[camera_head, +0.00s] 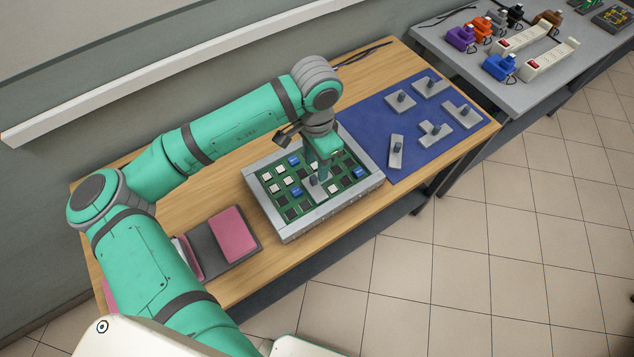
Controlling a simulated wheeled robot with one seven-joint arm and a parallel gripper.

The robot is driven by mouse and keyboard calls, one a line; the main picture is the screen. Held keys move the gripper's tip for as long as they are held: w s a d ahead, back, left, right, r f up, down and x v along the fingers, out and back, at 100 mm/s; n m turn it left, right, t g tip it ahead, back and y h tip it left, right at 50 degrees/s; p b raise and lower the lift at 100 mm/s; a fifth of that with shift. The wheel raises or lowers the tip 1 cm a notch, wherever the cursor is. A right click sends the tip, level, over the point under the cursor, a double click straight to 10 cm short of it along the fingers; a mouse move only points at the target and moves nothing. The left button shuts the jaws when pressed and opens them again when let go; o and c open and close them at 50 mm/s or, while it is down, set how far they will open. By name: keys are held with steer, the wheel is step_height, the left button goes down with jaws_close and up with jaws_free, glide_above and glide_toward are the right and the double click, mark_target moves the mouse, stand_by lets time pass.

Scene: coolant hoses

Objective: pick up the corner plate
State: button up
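Several flat grey plates with upright dark-topped knobs lie on a blue mat (370,120) at the right of the wooden table. They differ in outline: a straight bar (396,158), a branched plate (436,140), a squarish plate (397,106), a plate at the back (425,92) and one at the right (467,122). At this size I cannot tell surely which is the corner plate. My gripper (321,176) points down over the green board, left of the mat and apart from those plates. Its fingers are small and partly hidden, and a grey part shows beside them.
A grey-framed tray (290,231) holds a green board with blue, white and dark blocks. A dark folder with a pink pad (233,235) lies at front left. A grey side table (440,48) at back right holds coloured connectors. The wall borders the table's back.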

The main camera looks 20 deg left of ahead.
mark_target(315, 176)
step_height(315, 176, down, 5)
steer(key=shift+w+a, duration=0.1)
steer(key=shift+a, duration=0.05)
jaws_close()
